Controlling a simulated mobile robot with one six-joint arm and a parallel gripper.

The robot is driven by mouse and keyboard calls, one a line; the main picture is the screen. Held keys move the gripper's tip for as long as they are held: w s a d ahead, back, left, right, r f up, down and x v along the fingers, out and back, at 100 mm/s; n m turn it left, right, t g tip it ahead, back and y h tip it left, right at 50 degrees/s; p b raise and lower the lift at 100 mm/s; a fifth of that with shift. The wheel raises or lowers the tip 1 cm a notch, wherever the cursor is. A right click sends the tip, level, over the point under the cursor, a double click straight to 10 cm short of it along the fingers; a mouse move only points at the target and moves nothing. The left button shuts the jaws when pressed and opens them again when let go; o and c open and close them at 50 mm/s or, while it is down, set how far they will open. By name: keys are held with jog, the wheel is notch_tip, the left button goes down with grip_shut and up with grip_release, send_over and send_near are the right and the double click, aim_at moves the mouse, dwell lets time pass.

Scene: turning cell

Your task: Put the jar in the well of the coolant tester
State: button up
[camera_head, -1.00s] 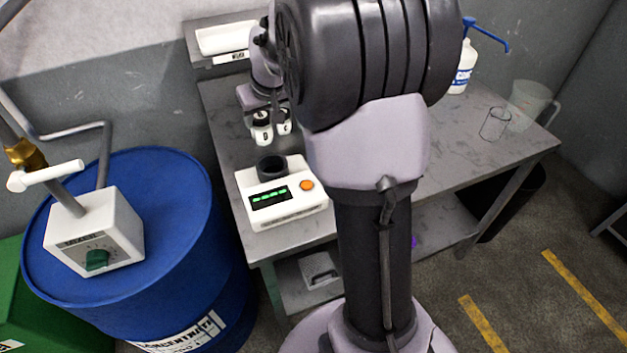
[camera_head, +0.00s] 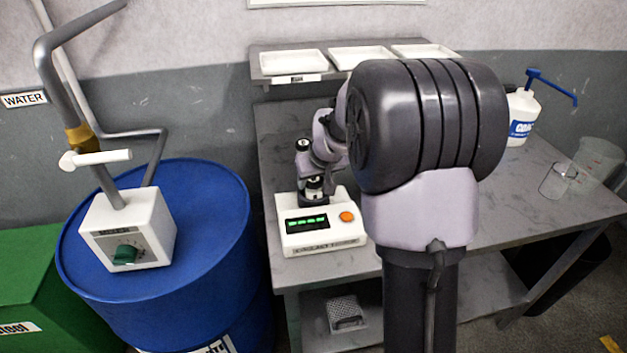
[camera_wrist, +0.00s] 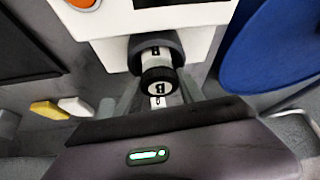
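The coolant tester (camera_head: 315,240) is a white box with a green display and an orange button, on the grey bench. It also shows at the top of the wrist view (camera_wrist: 112,30). Its well is a dark round collar (camera_wrist: 174,43), partly hidden by the jar. The jar (camera_wrist: 156,53) is white with a black lid marked B. It is between the fingers of my gripper (camera_wrist: 158,85), which appear closed on it. In the head view, the jar (camera_head: 313,184) and my gripper (camera_head: 313,172) are right over the well; how deep the jar sits is unclear.
A blue drum (camera_head: 205,210) with a white mixer box (camera_head: 130,232) stands left of the bench. White trays (camera_head: 292,62) line the back shelf. A bottle with a blue pump (camera_head: 522,115) and clear beakers (camera_head: 558,180) stand at the right. My arm hides the bench's middle.

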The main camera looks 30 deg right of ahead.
jog(key=o, duration=0.4)
jog(key=shift+o, duration=0.2)
jog(key=shift+r, duration=0.1)
jog(key=d+p+v, duration=0.1)
jog(key=p+v, duration=0.4)
jog(key=v, duration=0.6)
jog(key=s+a+r+m+y, duration=0.1)
jog(key=s+a+r, duration=0.3)
jog(key=s+a, duration=0.3)
jog(key=s+a+r, duration=0.3)
jog(key=s+a, duration=0.3)
jog(key=a, duration=0.1)
jog(key=s+a+m+y, duration=0.1)
jog(key=s+a, duration=0.2)
jog(key=s, duration=0.3)
jog(key=s+a+f, duration=0.1)
jog(key=s+a, duration=0.2)
jog(key=s, duration=0.3)
jog(key=shift+s+a+f+m+y, duration=0.2)
jog(key=shift+s+a+m+y, duration=0.1)
jog(key=shift+s+m+y, duration=0.1)
